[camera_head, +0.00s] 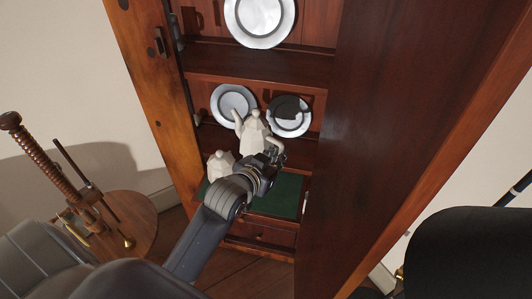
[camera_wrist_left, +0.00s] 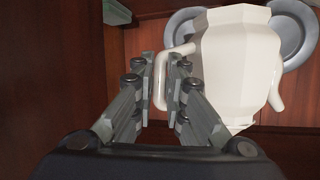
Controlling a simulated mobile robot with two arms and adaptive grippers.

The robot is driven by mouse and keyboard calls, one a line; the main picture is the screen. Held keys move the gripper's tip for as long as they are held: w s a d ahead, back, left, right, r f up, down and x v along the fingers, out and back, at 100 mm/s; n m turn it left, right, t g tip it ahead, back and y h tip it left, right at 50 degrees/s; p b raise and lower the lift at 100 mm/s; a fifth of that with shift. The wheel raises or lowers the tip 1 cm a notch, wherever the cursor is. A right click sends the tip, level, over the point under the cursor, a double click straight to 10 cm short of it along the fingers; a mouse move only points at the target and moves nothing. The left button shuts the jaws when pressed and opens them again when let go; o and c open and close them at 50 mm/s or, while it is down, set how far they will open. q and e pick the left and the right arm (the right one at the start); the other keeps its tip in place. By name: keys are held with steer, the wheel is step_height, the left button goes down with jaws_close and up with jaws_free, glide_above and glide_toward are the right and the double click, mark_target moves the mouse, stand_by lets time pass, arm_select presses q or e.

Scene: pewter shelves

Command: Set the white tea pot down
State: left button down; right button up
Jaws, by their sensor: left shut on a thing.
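The white tea pot (camera_head: 254,131) is in front of the cabinet's plates, looking upright, its spout to the left and its handle to the right. My left gripper (camera_head: 275,152) is shut on its handle. In the left wrist view the tea pot (camera_wrist_left: 238,65) fills the upper right, and its handle passes between the fingers of the left gripper (camera_wrist_left: 163,82). I cannot tell whether its base touches a surface. My right gripper is not in view.
A second white lidded pot (camera_head: 220,164) stands lower left, partly behind my arm. Metal plates (camera_head: 231,101) lean at the back of the shelf (camera_head: 205,131). A green panel (camera_head: 285,195) lies below. The cabinet's side (camera_head: 365,150) bounds the right; a round wooden table (camera_head: 140,220) stands left.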

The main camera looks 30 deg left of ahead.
arm_select(q)
steer(key=shift+n+y, duration=0.6)
steer(key=shift+y, duration=0.1)
steer(key=w+a, duration=0.3)
steer(key=w+a+b, duration=0.1)
steer(key=w+a, duration=0.2)
steer(key=w+a+r+b, duration=0.1)
steer(key=w+a, duration=0.2)
steer(key=a, duration=0.1)
steer(key=shift+w, duration=0.2)
steer(key=shift+w+a+f, duration=0.1)
steer(key=shift+f, duration=0.05)
step_height(320, 180, down, 9)
steer(key=shift+f+b, duration=0.15)
steer(key=shift+b, duration=0.35)
steer(key=c, duration=1.8)
jaws_free()
steer(key=shift+f, duration=0.25)
steer(key=shift+c, duration=0.2)
steer(key=shift+o, duration=1)
steer(key=shift+r, duration=0.1)
